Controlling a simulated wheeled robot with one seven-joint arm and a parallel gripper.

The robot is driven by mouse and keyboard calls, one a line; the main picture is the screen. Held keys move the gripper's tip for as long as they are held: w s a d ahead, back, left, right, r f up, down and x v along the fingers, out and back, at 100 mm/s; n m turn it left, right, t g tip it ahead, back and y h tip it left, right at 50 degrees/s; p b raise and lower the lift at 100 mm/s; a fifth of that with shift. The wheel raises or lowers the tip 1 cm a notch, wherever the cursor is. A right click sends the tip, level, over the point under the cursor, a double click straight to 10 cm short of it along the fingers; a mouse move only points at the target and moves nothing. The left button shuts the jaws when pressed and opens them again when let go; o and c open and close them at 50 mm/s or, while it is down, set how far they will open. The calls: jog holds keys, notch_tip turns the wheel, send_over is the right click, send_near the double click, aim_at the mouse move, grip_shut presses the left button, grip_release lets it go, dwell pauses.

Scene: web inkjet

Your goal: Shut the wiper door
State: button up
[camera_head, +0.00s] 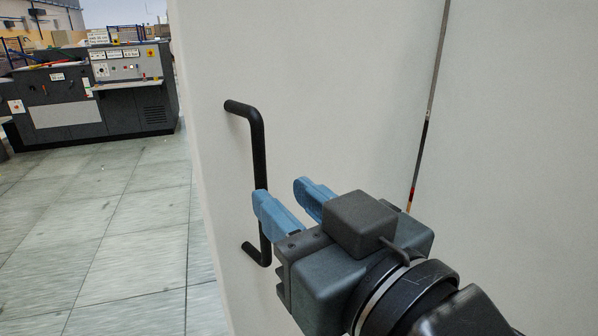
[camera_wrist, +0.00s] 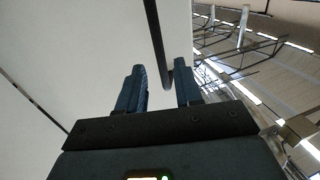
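The wiper door appears to be the large off-white panel (camera_head: 340,90) filling the middle of the head view; it also shows in the wrist view (camera_wrist: 85,60). A black bar handle (camera_head: 258,145) stands out from it near its left edge. My gripper (camera_head: 286,197) is in front of the panel with its two blue fingers apart. In the head view the left finger covers part of the handle. In the wrist view the handle (camera_wrist: 156,38) runs down between the finger lines. Whether the fingertips touch the handle cannot be told.
A narrow dark gap (camera_head: 428,115) separates the panel from another off-white surface (camera_head: 530,130) on the right. A dark control console (camera_head: 90,95) stands at the far left. The tiled floor (camera_head: 110,230) between is clear.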

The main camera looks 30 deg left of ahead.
aim_at(263, 179)
jog(key=x, duration=0.6)
jog(key=shift+w+a, duration=0.2)
jog(key=shift+a, duration=0.2)
grip_shut()
